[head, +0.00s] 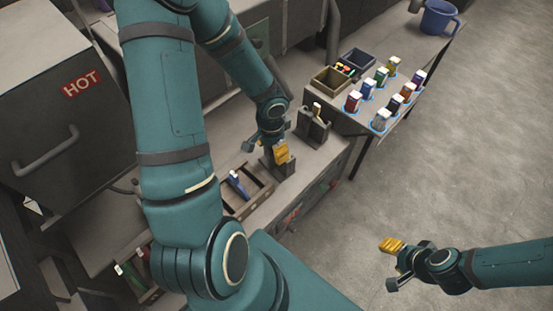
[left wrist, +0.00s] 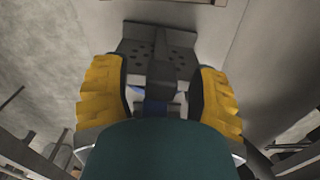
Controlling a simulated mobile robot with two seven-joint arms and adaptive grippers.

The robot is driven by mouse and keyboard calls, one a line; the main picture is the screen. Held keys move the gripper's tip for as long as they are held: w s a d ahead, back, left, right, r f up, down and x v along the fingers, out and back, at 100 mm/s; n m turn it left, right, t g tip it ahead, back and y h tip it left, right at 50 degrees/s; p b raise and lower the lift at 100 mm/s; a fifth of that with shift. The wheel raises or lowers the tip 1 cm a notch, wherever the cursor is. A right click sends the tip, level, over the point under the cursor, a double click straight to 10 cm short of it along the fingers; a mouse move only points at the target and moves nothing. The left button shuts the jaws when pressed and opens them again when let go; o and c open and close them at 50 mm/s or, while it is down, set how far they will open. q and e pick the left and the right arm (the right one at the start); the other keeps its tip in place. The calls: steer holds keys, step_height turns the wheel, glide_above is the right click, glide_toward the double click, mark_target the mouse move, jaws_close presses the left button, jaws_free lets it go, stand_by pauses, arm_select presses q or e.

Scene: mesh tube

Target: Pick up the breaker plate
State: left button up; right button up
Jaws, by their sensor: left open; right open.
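My left gripper (head: 281,152) is open over a dark grey block (head: 277,168) on the bench. In the left wrist view its yellow fingers (left wrist: 160,98) stand apart on either side of a dark grey piece with rows of small holes (left wrist: 135,52) and a raised middle part. This holed piece may be the breaker plate or its stand; I cannot tell which. Something blue (left wrist: 155,108) shows lower between the fingers, partly hidden by my wrist. I cannot tell whether the fingers touch anything. My right gripper (head: 391,247) is open and empty over the floor.
A tray (head: 262,192) with a blue-handled tool (head: 238,184) lies beside the block. Another grey block (head: 313,124) stands behind. A machine marked HOT (head: 60,125) stands left.

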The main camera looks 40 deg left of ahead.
arm_select(q)
steer(key=shift+c, duration=0.2)
jaws_close()
stand_by(0.3)
